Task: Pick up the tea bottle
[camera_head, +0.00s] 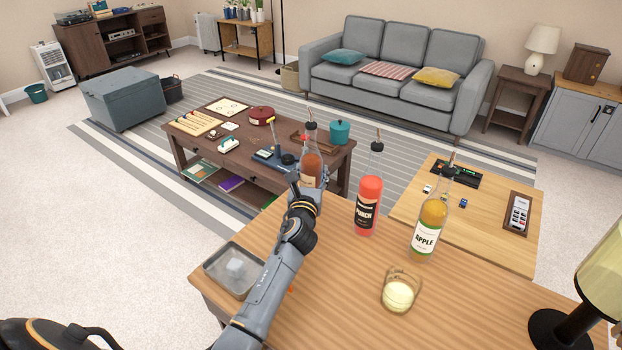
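The tea bottle (312,160), clear glass with brown liquid and a dark pourer on top, stands upright at the far left part of the wooden bar top (330,290). My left gripper (309,182) is at its lower part, with a finger on each side of the glass. The gripper hides the bottle's base, so I cannot tell whether it touches the bar top or how tightly the fingers close. My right gripper is not in view.
A red punch bottle (368,205) stands just right of the tea bottle, and an apple bottle (430,225) farther right. A glass of pale liquid (398,292) is nearer. A metal tray (213,262) sits left of my arm. A lamp (556,325) stands at right.

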